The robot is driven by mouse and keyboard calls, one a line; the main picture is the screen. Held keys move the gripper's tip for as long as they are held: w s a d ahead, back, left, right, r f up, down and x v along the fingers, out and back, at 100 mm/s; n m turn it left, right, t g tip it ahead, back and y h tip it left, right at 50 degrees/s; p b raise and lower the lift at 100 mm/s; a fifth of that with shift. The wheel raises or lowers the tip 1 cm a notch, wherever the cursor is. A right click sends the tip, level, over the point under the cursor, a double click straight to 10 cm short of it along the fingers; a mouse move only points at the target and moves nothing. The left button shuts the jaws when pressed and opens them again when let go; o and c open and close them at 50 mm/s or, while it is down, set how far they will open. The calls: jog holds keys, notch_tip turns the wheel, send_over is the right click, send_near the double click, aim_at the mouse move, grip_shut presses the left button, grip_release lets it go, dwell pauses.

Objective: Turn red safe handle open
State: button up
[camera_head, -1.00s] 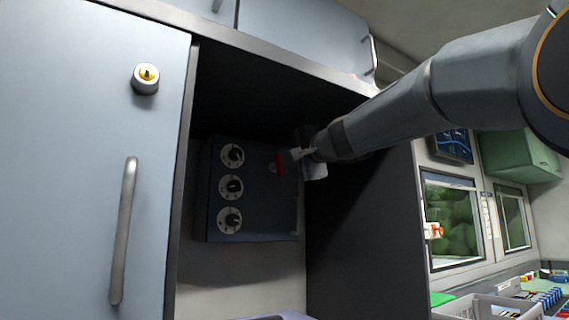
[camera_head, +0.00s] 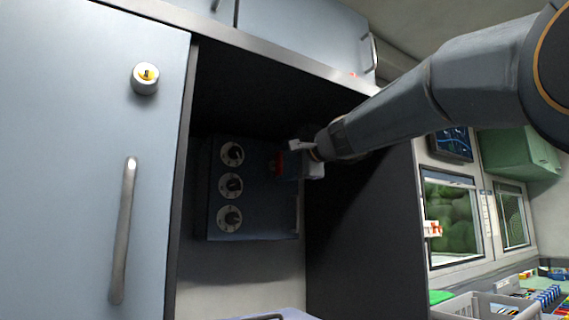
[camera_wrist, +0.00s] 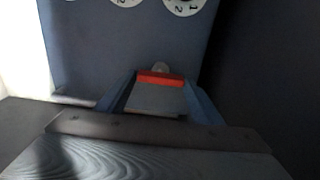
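The red handle (camera_head: 279,162) sits on the right part of the front of the dark blue safe (camera_head: 262,215), inside the open cabinet. It is partly hidden by my gripper (camera_head: 290,160) in the head view. In the wrist view, the red handle (camera_wrist: 160,79) runs crosswise between the fingertips of my gripper (camera_wrist: 161,82). The fingers are wide apart, one at each end of the handle. I cannot tell whether they touch it. The safe door looks closed.
Several dials, including the middle dial (camera_head: 231,186), stand in a column left of the handle. The cabinet's dark right wall (camera_head: 365,225) is close to my gripper. A pale blue cabinet door (camera_head: 75,170) is on the left. Free space lies below the safe.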

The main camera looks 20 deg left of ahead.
jog(key=shift+o, duration=1.3)
jog(key=shift+s+d, duration=0.1)
jog(key=b+v, duration=0.2)
jog(key=v, duration=0.5)
jog(key=shift+s+d, duration=0.2)
